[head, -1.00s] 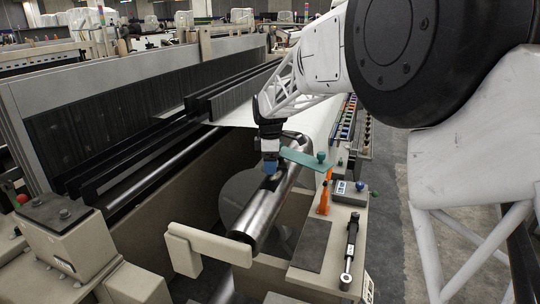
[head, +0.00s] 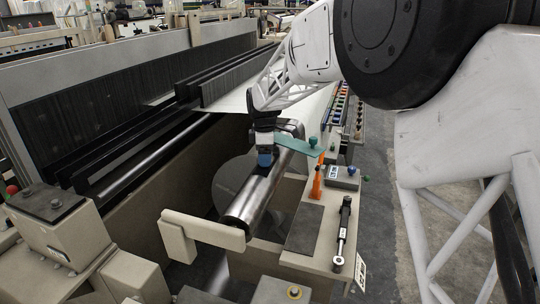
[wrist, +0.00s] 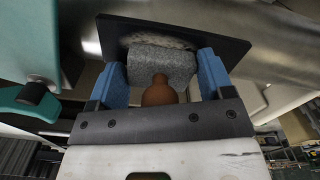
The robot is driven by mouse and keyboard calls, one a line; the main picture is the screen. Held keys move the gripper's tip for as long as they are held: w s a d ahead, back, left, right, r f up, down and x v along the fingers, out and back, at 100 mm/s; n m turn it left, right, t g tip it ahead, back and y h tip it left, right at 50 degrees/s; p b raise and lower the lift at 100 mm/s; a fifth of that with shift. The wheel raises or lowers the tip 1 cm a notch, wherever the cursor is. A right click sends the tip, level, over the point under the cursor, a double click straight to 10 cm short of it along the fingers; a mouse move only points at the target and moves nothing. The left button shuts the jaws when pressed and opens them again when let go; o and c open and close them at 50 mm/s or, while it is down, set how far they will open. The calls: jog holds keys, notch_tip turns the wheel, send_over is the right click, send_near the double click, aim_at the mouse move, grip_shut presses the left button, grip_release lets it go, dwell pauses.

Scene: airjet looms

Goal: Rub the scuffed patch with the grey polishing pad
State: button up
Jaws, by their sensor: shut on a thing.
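My gripper (wrist: 162,84) has two blue fingers shut on the grey polishing pad (wrist: 165,66), a speckled block with a brown rounded knob (wrist: 158,93) facing the wrist camera. A dark flat plate (wrist: 222,43) lies just beyond the pad. A pale rough patch (wrist: 155,41), perhaps the scuffed one, shows on the plate at the pad's far edge. I cannot tell whether the pad touches it. In the head view my gripper (head: 264,160) points down over the shiny metal roller (head: 247,204). The pad is mostly hidden there.
A green flat bar with a knob (head: 300,146) lies close to the right of my gripper. A beige bar (head: 205,229) crosses before the roller.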

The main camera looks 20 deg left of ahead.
jog(key=shift+a+f, duration=0.15)
jog(key=shift+a, duration=0.35)
jog(key=shift+w+d+r, duration=0.2)
jog(key=shift+w+d, duration=0.1)
jog(key=shift+d, duration=1.45)
jog(key=shift+f, duration=0.2)
jog(key=shift+a, duration=1.15)
jog(key=shift+a+r, duration=0.3)
jog(key=shift+a, duration=0.25)
jog(key=shift+r, duration=3.9)
jog(key=shift+s+f, duration=0.15)
jog(key=shift+s, duration=0.15)
